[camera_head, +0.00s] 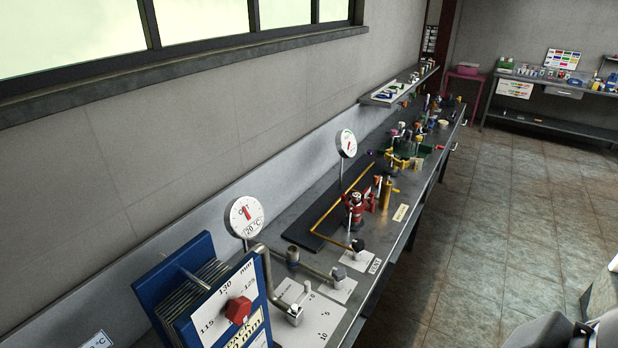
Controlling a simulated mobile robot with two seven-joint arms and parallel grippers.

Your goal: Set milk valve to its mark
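A silver valve with a small lever (297,308) sits at the end of a bent grey pipe. A white marked plate (312,322) with the figures 5 and 10 lies beside it on the bench. A second valve (338,274) with a dark body stands farther along on another white plate. A dark knob (358,244) ends a yellow pipe. I cannot read which of these is the milk valve, nor see the exact mark. Neither of my grippers is in view.
A blue-framed plate pack (158,298) with a red hex knob (238,310) stands in front left. Two round dials (244,217) (346,143) rise above the metal bench (290,236). A red fitting (357,206) and several tools crowd the far bench.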

